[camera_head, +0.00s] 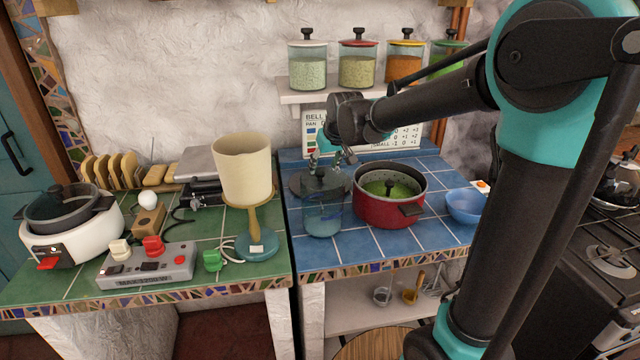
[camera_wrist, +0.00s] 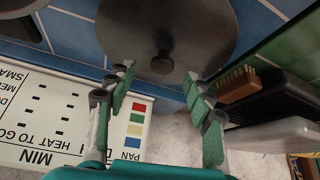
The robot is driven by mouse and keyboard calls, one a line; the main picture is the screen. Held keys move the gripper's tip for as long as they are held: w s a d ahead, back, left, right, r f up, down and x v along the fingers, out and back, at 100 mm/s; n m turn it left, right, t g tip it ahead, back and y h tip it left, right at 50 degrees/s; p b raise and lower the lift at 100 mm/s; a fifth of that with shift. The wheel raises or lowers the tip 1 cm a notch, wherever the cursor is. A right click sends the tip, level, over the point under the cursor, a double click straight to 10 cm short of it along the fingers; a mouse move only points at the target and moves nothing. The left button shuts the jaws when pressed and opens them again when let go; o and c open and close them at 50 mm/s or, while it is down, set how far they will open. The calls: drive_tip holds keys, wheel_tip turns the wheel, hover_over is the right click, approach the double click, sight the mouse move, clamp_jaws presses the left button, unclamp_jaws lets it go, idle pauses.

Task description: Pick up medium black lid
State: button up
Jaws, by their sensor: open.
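A dark round lid (camera_head: 304,184) with a small knob rests on top of a clear glass jar (camera_head: 322,218) on the blue tiles; I take it as the medium black lid. In the wrist view the lid (camera_wrist: 200,30) fills the top middle, its knob facing me. My gripper (camera_head: 331,158) is just above the lid in the head view, partly covering it. In the wrist view my gripper (camera_wrist: 158,76) is open, its green-padded fingers apart on either side of the knob, with nothing between them. I cannot tell whether the fingertips touch the lid.
A red pot (camera_head: 378,216) with green contents stands close right of the jar, and a blue bowl (camera_head: 466,204) beyond it. A beige cup-shaped vessel on a stand (camera_head: 243,170) is to the left. A shelf with several jars (camera_head: 358,66) hangs behind. Blue tiles in front are clear.

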drive_tip(key=shift+x, duration=2.55)
drive_tip(key=shift+a+r, duration=0.1)
drive_tip(key=shift+a, duration=0.05)
clamp_jaws()
